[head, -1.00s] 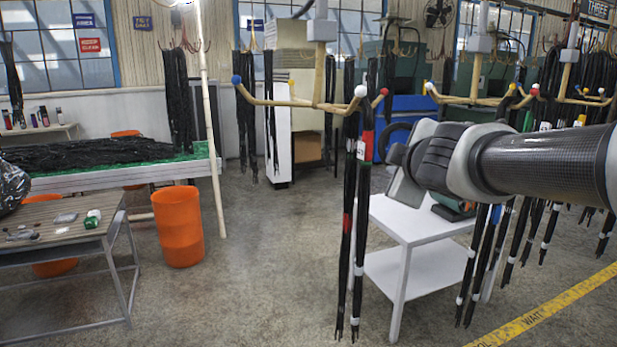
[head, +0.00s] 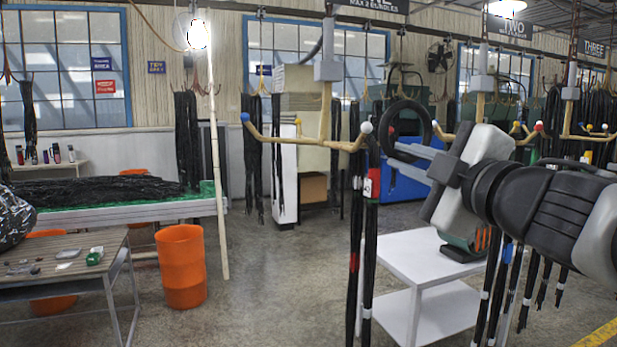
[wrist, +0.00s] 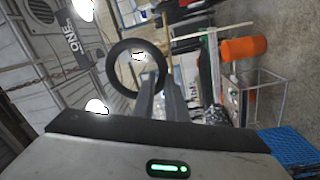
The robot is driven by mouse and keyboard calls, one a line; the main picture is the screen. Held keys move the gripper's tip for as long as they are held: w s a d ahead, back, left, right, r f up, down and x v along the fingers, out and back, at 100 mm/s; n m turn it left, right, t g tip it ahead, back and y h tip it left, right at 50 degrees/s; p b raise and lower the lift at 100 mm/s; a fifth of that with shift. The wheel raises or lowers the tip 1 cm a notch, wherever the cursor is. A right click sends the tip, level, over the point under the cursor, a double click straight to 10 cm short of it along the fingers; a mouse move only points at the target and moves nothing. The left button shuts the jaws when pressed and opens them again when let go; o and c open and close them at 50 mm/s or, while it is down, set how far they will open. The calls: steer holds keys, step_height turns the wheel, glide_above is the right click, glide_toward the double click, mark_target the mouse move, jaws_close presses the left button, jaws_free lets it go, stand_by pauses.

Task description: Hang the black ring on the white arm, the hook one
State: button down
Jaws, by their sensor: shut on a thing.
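A black ring (head: 405,103) is held at the tips of my gripper (head: 402,149), upright, its hole facing the head camera. In the wrist view the ring (wrist: 112,72) stands beyond the two grey fingers (wrist: 158,90). The white-tipped arm (head: 366,127) belongs to a wooden rack on a post. The ring is just right of the white ball in the head view, at about its height; the two look apart, and depth is unclear. Dark bundles (head: 371,230) with red and white bands hang around the white tip; which arm carries each is unclear.
The same rack has a blue-tipped arm (head: 245,118) and a yellow-tipped one (head: 298,122). A white table (head: 425,258) stands below my gripper. Other racks with hanging bundles are at the right. Open floor lies left of the hanging bundles.

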steer(key=shift+s+a+r, duration=0.1)
steer(key=shift+s+a, duration=0.05)
steer(key=shift+s, duration=0.15)
steer(key=b+x, duration=0.2)
steer(key=x, duration=0.3)
steer(key=f+b+x, duration=0.1)
steer(key=b+x, duration=0.1)
steer(key=x, duration=0.3)
steer(key=a+b+x, duration=0.1)
steer(key=b+x, duration=0.1)
steer(key=x, duration=0.3)
steer(key=shift+w+a+f+b, duration=0.15)
steer(key=shift+w+f+b, duration=0.05)
steer(key=shift+f+b, duration=0.1)
steer(key=w+a+f+b, duration=0.1)
steer(key=w+f+b, duration=0.3)
steer(key=f, duration=0.3)
steer(key=shift+b, duration=0.65)
stand_by(0.4)
steer(key=shift+a+f, duration=0.1)
steer(key=shift+f, duration=0.05)
stand_by(0.3)
